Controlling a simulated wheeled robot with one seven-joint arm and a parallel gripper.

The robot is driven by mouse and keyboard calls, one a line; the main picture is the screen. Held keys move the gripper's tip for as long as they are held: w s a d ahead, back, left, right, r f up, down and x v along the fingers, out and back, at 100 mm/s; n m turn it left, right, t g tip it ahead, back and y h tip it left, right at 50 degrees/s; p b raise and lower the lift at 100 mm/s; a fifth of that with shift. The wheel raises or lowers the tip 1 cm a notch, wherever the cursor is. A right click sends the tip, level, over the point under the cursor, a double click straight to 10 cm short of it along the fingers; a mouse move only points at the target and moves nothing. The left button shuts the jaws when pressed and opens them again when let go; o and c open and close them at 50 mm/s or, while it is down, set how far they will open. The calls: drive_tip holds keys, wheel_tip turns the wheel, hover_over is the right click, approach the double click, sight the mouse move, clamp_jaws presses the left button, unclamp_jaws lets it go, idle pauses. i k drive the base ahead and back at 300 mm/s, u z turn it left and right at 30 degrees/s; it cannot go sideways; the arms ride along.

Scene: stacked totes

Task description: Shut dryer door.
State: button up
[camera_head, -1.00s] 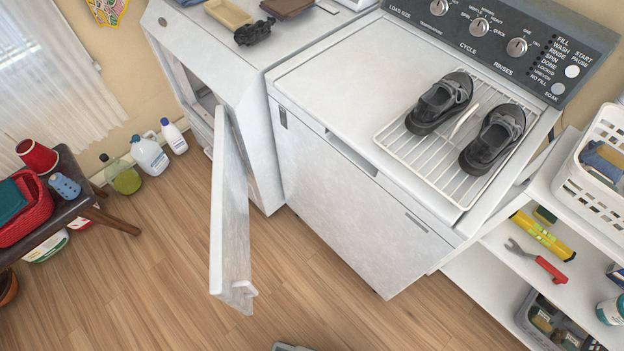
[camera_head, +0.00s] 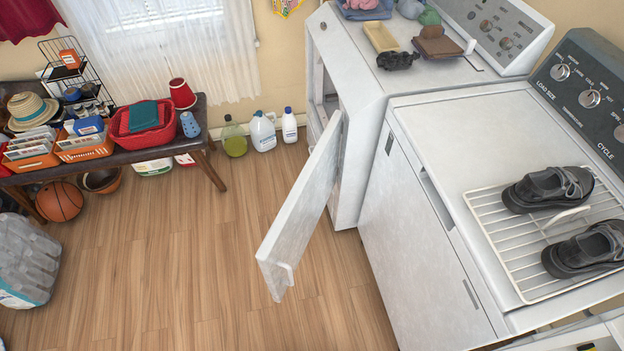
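The dryer (camera_head: 352,84) is the white machine at the back, beside the window. Its white door (camera_head: 303,210) stands wide open, swung out over the wooden floor. A small white handle (camera_head: 287,271) shows at the door's lower free corner. Part of the dark-edged opening (camera_head: 322,82) shows behind the door. The inside of the dryer is mostly hidden. My gripper is not in view.
A white washer (camera_head: 425,215) with a rack and black shoes (camera_head: 550,190) stands right of the dryer. A bench (camera_head: 165,155) with baskets stands left. Bottles (camera_head: 262,132) stand by the wall. A basketball (camera_head: 59,201) lies under the bench. The floor (camera_head: 180,270) left of the door is clear.

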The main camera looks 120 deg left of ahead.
sight(278, 256)
drive_tip(key=z, duration=5.75)
drive_tip(key=k, duration=0.85)
drive_tip(key=z, duration=1.8)
drive_tip(key=i, duration=0.9)
